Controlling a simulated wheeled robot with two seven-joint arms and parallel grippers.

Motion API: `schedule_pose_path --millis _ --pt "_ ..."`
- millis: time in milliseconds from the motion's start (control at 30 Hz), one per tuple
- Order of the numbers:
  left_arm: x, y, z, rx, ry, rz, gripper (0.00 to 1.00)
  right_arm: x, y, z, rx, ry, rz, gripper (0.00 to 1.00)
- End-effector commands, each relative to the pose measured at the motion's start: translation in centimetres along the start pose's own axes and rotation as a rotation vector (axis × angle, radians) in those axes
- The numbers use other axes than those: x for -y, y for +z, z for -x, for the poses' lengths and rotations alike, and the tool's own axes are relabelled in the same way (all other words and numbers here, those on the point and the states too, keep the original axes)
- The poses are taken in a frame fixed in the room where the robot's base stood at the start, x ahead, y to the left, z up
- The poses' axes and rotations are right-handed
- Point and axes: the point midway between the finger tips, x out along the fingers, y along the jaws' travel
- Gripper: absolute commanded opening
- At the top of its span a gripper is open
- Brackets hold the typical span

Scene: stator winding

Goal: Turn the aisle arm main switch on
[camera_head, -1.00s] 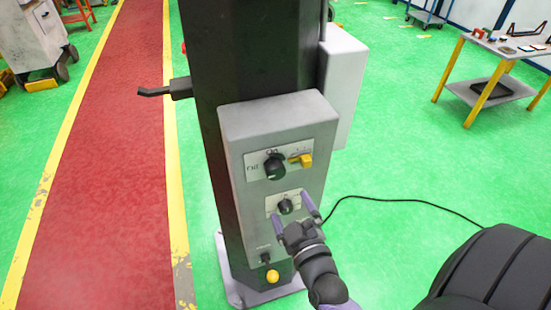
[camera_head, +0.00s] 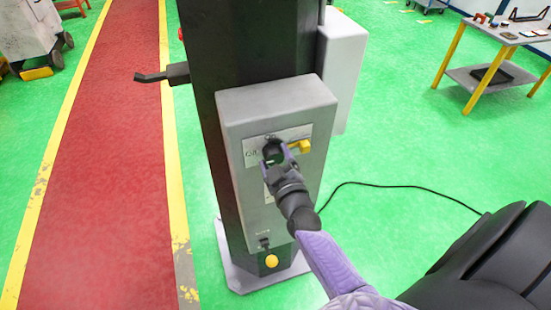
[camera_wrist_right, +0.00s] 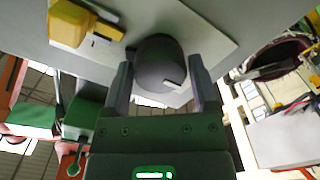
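The grey switch box (camera_head: 275,115) is fixed to a dark column. Its upper black rotary knob (camera_head: 271,147) sits on a white plate marked "ON", with a yellow lever (camera_head: 302,146) beside it. My right gripper (camera_head: 275,158) is at this knob. In the wrist view, the right gripper's two fingers (camera_wrist_right: 161,82) stand on either side of the round dark knob (camera_wrist_right: 158,65). They are open, with small gaps visible between fingers and knob. The yellow lever (camera_wrist_right: 70,22) is left of the knob there. The lower knob is hidden behind my right gripper. My left gripper is not in view.
A small black switch (camera_head: 264,243) and a yellow button (camera_head: 271,261) are low on the column. A black handle (camera_head: 160,75) juts out left. A black cable (camera_head: 390,186) runs over the green floor. A table (camera_head: 500,42) stands at the far right.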

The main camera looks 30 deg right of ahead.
Motion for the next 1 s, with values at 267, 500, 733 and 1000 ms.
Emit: schedule_pose_path --millis 267,500,733,1000 --pt "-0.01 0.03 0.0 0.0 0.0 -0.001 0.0 0.01 0.0 0.02 0.0 0.0 0.0 0.15" --pt "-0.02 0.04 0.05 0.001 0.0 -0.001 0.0 0.0 -0.01 0.02 0.0 0.0 -0.015 0.08" --pt "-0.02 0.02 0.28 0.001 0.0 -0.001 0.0 -0.01 -0.03 0.03 0.0 -0.002 -0.116 0.09" --pt "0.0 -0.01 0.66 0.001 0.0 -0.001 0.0 -0.05 -0.03 0.03 0.001 -0.001 -0.352 0.09"
